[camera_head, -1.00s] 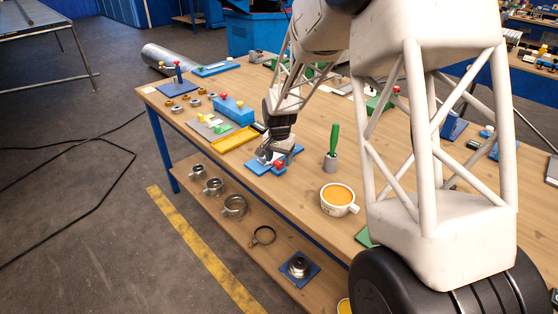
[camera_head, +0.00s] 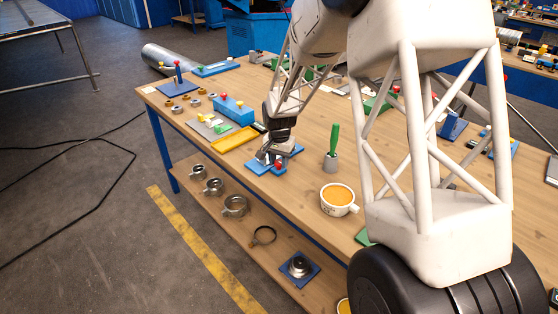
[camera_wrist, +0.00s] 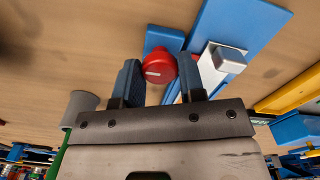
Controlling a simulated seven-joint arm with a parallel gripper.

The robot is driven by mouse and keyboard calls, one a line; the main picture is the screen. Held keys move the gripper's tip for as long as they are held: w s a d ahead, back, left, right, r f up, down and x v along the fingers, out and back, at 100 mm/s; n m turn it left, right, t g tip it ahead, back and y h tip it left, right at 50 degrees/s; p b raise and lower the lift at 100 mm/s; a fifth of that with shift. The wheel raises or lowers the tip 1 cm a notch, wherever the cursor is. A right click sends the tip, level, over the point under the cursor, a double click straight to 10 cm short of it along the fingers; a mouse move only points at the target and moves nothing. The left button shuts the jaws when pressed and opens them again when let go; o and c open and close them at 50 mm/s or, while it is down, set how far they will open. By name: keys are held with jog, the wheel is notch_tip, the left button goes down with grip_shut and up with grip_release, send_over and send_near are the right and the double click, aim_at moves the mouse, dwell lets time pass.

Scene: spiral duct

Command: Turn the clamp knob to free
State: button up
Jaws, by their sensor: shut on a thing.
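The clamp knob is red and round with a pale line on its face. In the wrist view the clamp knob (camera_wrist: 159,68) sits between the two dark blue fingertips of my gripper (camera_wrist: 158,78), which is shut on it. The clamp's blue base (camera_wrist: 240,30) lies flat on the wood and carries a white block with a grey top (camera_wrist: 226,60), right of the knob. The fingers partly hide the base.
A cup of orange liquid (camera_head: 338,199) is nearer. A yellow tray (camera_head: 236,139) and a blue block (camera_head: 234,110) lie to the left. Metal rings sit on the lower shelf (camera_head: 222,225).

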jog(key=shift+n, duration=0.4)
jog(key=n, duration=1.2)
jog(key=shift+n, duration=2.6)
jog(key=o, duration=0.9)
jog(key=shift+r, duration=0.1)
